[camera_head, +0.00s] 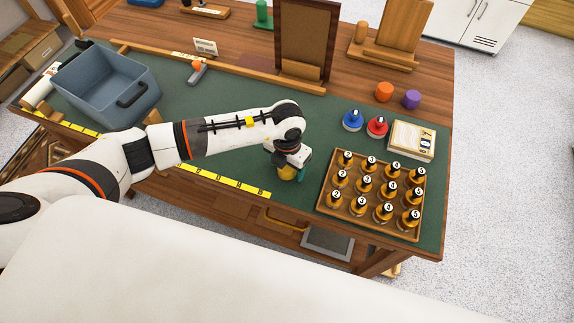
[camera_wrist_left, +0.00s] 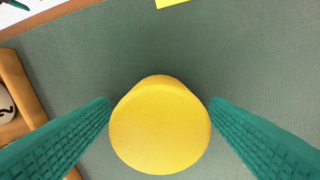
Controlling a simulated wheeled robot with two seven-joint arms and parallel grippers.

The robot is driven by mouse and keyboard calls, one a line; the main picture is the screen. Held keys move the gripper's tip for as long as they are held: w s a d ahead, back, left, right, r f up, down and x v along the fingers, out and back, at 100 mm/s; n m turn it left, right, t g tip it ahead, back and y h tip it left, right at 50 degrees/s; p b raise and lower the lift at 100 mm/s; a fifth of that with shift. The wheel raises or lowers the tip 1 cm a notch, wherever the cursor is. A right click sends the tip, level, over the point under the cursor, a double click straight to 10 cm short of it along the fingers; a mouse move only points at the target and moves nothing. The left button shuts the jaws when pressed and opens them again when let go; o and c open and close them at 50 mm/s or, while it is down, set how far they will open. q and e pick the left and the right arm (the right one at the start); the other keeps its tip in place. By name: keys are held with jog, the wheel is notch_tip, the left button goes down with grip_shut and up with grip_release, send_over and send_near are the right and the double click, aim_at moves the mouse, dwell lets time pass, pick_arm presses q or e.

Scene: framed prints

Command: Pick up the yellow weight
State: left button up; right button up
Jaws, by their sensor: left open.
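The yellow weight (camera_wrist_left: 160,128) is a smooth yellow cylinder seen from above in the left wrist view. It stands on the green mat between the two teal fingers of my left gripper (camera_wrist_left: 160,135), with a narrow gap showing on each side. In the head view the yellow weight (camera_head: 287,173) is partly hidden under my left gripper (camera_head: 292,170), near the front edge of the mat. My left gripper is open around it. My right gripper is not in view.
A wooden tray (camera_head: 325,208) of numbered pegs stands just right of my left gripper. Blue (camera_head: 352,121) and red (camera_head: 377,127) weights and a boxed card (camera_head: 411,139) sit behind it. A grey bin (camera_head: 105,88) stands at left. A yellow tape (camera_head: 222,183) runs along the front edge.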

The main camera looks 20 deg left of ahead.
pick_arm(q)
jog(key=c, duration=1.5)
jog(key=shift+w+r, duration=0.1)
